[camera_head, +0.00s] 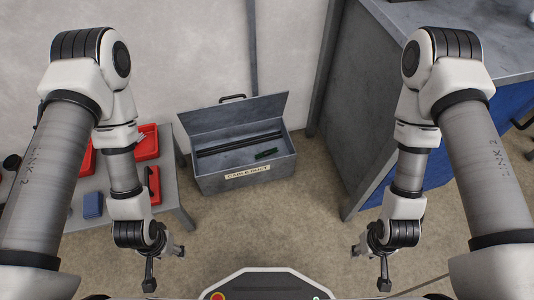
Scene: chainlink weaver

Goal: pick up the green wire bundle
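A small dark green bundle (266,154), which looks like the green wire bundle, lies inside an open grey metal box (222,183) labelled "CABLE DUCT". It rests toward the right of the box, in front of long dark bars (235,145). My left gripper (165,267) hangs low at the left, in front of the box, with its fingers apart and nothing between them. My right gripper (370,267) hangs low at the right, also with its fingers apart and empty. Both are well away from the bundle.
The box's lid (235,112) stands raised against the wall side. A grey table (172,190) with red trays (146,143) and a blue item (92,205) stands at left. A tall grey bench (365,125) stands at right. The floor (265,225) before the box is clear.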

